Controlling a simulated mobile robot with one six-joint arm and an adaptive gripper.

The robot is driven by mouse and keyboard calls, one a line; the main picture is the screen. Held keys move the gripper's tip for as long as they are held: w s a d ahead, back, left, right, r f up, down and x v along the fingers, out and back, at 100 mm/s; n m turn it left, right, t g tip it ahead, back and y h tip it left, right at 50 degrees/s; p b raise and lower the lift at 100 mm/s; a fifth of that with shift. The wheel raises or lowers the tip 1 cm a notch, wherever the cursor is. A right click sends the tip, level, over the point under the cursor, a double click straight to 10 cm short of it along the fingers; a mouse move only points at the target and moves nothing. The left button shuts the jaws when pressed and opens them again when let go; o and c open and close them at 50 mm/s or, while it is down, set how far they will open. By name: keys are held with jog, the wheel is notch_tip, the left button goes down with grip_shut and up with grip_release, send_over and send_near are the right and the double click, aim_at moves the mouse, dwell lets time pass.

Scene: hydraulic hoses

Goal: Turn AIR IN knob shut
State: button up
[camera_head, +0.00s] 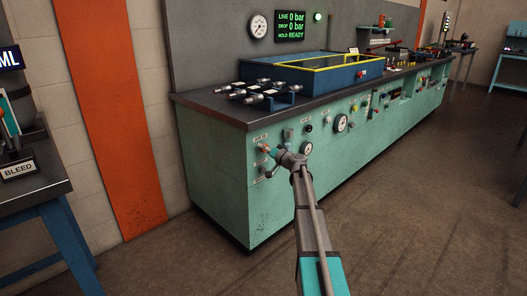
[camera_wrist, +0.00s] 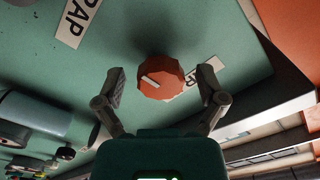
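An orange faceted knob (camera_wrist: 160,78) with a pale pointer mark sits on the green panel in the wrist view. My gripper (camera_wrist: 162,84) is open, with one finger on each side of the knob and a visible gap to both. In the head view my gripper (camera_head: 275,154) is at the left end of the green bench front, at a small orange knob (camera_head: 264,148). White labels are beside the knob; one label (camera_wrist: 77,22) ends in "AP", and another is partly hidden by the knob and right finger. I cannot read "AIR IN" in either view.
The green bench (camera_head: 220,180) carries gauges (camera_head: 341,122) and other controls right of my gripper. Hose fittings (camera_head: 262,94) and a blue tray (camera_head: 300,73) stand on top. A display (camera_head: 290,25) reads 0 bar and READY. The floor in front is clear.

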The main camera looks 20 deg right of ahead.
dwell(0.3)
jog(key=shift+s, duration=0.1)
jog(key=v, duration=1.1)
jog(key=shift+s+d, duration=0.15)
jog(key=shift+s, duration=0.25)
jog(key=s+a+f+n+g+y, duration=0.15)
jog(key=s+a+f+g, duration=0.4)
jog(key=a, duration=0.75)
jog(key=s+a+f+n+g, duration=0.3)
jog(key=s+a+f+g, duration=0.25)
jog(key=a, duration=0.75)
jog(key=s+a+f+g+h+p, duration=0.1)
jog(key=s+a+f+g+h, duration=0.15)
jog(key=s, duration=0.35)
jog(key=s+a+f+g+h, duration=0.1)
jog(key=s+a+g+h, duration=0.15)
jog(key=s, duration=0.45)
jog(key=s+a+f+g+h+p, duration=0.1)
jog(key=s+f+h, duration=0.15)
jog(key=s, duration=0.35)
notch_tip(320, 180, up, 37)
jog(key=p, duration=3.6)
jog(key=shift+p, duration=0.4)
